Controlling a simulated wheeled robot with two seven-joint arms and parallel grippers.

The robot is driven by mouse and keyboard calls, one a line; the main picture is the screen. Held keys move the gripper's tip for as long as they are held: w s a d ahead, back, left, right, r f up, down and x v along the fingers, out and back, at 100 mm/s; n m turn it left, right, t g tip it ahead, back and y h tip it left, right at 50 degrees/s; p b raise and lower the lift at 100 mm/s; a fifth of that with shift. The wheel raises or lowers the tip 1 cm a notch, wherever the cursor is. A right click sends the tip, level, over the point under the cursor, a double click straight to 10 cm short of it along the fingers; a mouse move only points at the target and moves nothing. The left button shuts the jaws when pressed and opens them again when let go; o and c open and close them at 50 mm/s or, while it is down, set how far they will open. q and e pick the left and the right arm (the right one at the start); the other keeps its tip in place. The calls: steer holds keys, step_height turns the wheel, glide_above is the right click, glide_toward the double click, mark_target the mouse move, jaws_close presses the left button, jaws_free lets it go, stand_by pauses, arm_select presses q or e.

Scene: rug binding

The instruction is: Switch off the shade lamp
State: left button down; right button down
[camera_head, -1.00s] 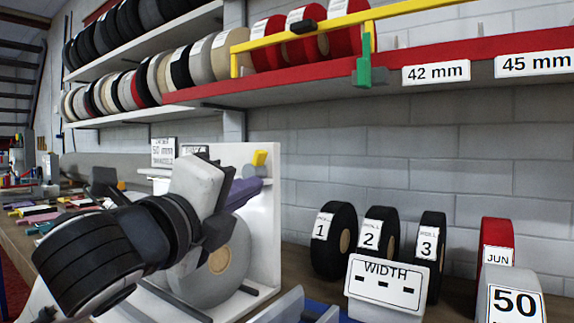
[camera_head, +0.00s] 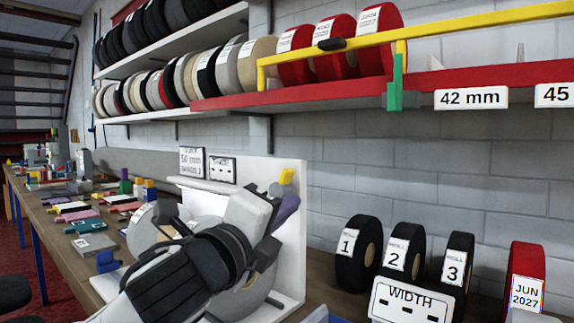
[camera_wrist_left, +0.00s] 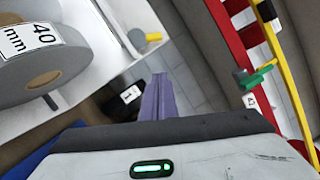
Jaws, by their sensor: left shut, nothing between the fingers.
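I cannot make out a shade lamp or its switch for certain in either view. My left gripper (camera_head: 286,209) has purple fingers, and they are shut and empty. In the head view it is in front of the white upright panel (camera_head: 291,245), near its right edge. A small yellow-ended piece (camera_head: 286,176) shows just above the fingers. In the left wrist view the shut fingers (camera_wrist_left: 158,98) point away from the camera, and a grey knob with a yellow end (camera_wrist_left: 145,40) is on the white panel beyond them, apart from them. My right gripper is not in view.
A grey roll labelled 40 mm (camera_wrist_left: 43,60) is on the panel's left. Black rolls 1, 2, 3 (camera_head: 358,253) and a WIDTH sign (camera_head: 412,302) stand to the right. A yellow rail (camera_head: 440,33) crosses the red shelf (camera_head: 295,99) above. The bench (camera_head: 36,215) at left holds several small items.

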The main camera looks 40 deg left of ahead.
mark_target(285, 180)
arm_select(q)
steer(key=w+a+p, duration=0.1)
steer(key=w, duration=0.1)
steer(key=w+a+r+p, duration=0.1)
steer(key=w+a, duration=0.1)
steer(key=w+a+r+p, duration=0.1)
steer(key=w, duration=0.2)
steer(key=shift+a+r+p, duration=0.1)
steer(key=shift+a+p, duration=0.2)
steer(key=shift+p, duration=0.05)
steer(key=shift+s, duration=0.1)
steer(key=shift+r, duration=0.1)
steer(key=shift+r+n+p, duration=0.1)
steer(key=shift+n+p, duration=0.2)
steer(key=shift+p, duration=0.1)
